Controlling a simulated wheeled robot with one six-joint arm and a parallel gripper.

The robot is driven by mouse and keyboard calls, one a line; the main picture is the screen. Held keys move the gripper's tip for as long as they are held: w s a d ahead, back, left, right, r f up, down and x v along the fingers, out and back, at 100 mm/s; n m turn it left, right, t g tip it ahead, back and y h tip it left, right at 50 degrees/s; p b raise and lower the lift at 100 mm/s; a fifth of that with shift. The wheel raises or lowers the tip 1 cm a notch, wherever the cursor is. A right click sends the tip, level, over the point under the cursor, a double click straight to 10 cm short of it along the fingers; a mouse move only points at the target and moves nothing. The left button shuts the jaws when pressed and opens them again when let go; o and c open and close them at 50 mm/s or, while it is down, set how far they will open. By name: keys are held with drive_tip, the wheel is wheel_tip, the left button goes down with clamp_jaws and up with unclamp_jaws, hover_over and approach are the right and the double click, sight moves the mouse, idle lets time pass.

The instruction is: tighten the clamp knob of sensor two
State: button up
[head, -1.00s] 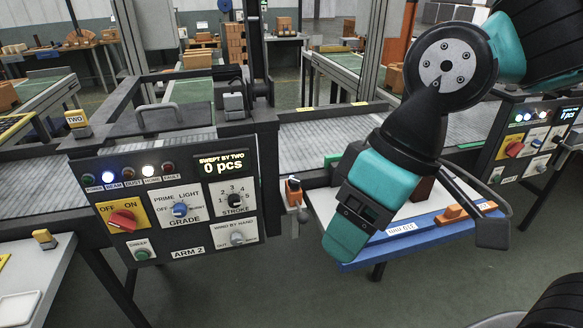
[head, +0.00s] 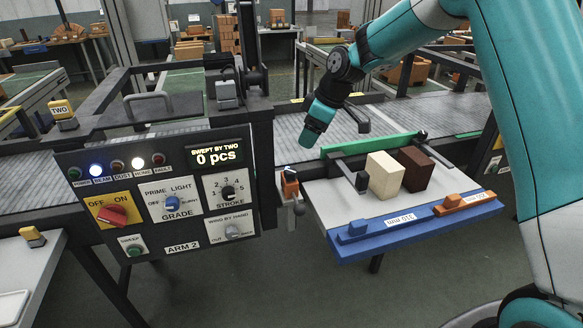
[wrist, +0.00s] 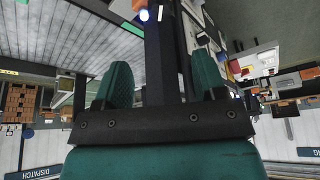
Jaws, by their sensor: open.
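A yellow-topped block marked TWO (head: 63,113) sits at the left on the dark frame of the Arm 2 station. A small orange-topped fitting with a grey lever (head: 291,187) is at the right side of the control panel (head: 165,195); I cannot tell whether it is the sensor clamp. No part is clearly marked as the clamp knob. My gripper (head: 318,126) is above the conveyor, behind and right of that fitting, pointing down. In the wrist view my gripper (wrist: 162,82) has its two teal fingers apart, with a dark beam showing between them. Nothing is held.
The panel reads 0 pcs, and its BEAM lamp is lit. A side table (head: 320,205) with a blue front rail (head: 410,228) carries a cream block (head: 385,176) and a dark brown block (head: 416,168). A green strip (head: 365,146) runs behind them. Dark frame bars cross the conveyor (head: 300,125).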

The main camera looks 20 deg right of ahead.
sight(291, 170)
drive_tip(key=p+x, duration=0.2)
drive_tip(key=x, duration=1)
drive_tip(key=shift+a+f, duration=0.1)
drive_tip(key=shift+f, duration=0.3)
drive_tip(key=c, duration=0.9)
